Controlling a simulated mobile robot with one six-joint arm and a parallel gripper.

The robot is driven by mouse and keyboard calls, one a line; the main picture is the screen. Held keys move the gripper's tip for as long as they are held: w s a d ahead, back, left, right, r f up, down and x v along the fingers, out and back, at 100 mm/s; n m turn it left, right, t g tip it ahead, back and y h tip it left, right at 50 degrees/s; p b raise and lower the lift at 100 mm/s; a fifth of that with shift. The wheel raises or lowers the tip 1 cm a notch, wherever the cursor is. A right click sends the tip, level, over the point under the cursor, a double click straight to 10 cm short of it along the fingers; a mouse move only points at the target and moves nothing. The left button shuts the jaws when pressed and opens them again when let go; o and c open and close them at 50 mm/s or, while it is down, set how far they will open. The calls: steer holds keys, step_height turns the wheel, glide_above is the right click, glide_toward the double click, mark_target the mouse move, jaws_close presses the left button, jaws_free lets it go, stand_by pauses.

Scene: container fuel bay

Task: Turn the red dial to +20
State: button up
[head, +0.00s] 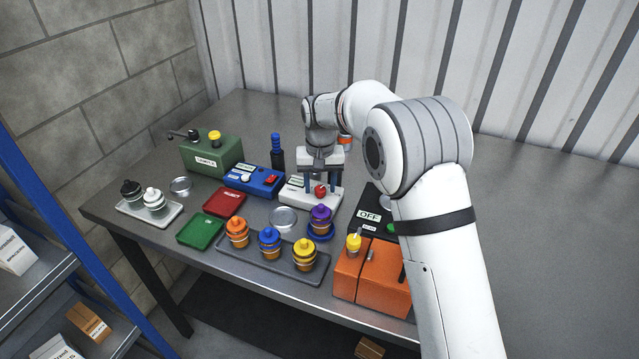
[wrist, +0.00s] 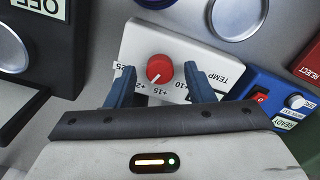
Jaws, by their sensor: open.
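The red dial (wrist: 160,68) sits on a white box marked TEMP (wrist: 190,46) in the wrist view. Its scale shows +10, +15 and further marks partly hidden by my left finger. The dial's pale pointer line aims down-left, close to +15; its exact reading is hard to tell. My gripper (wrist: 160,71) is open, with one blue finger on each side of the dial and a visible gap to both. In the head view the dial (head: 320,191) shows red beneath my gripper, and the white box (head: 298,193) is partly hidden by it.
A blue box with a red switch (head: 254,180) stands to the left, and a black box marked OFF (head: 369,215) to the right. In front lie a tray (head: 262,266) of colored jars, a silver dish (head: 283,218) and orange containers (head: 384,282).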

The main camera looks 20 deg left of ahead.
mark_target(321, 188)
step_height(321, 188, up, 8)
steer(key=shift+f+b, duration=0.2)
steer(key=shift+b, duration=0.1)
steer(key=shift+d+r, duration=0.1)
steer(key=s+d+r+m, duration=0.1)
steer(key=s+d+r, duration=0.2)
steer(key=d, duration=0.4)
steer(key=s+d+r+t, duration=0.1)
steer(key=s+d+r, duration=0.15)
steer(key=d, duration=0.55)
steer(key=s+d+r+m, duration=0.1)
steer(key=s+d+r, duration=0.1)
steer(key=s+d, duration=0.35)
steer(key=s+d+f+m+t, duration=0.2)
steer(key=s+d+f, duration=0.2)
steer(key=s+d, duration=1.1)
steer(key=shift+s+f, duration=0.15)
steer(key=shift+s, duration=1)
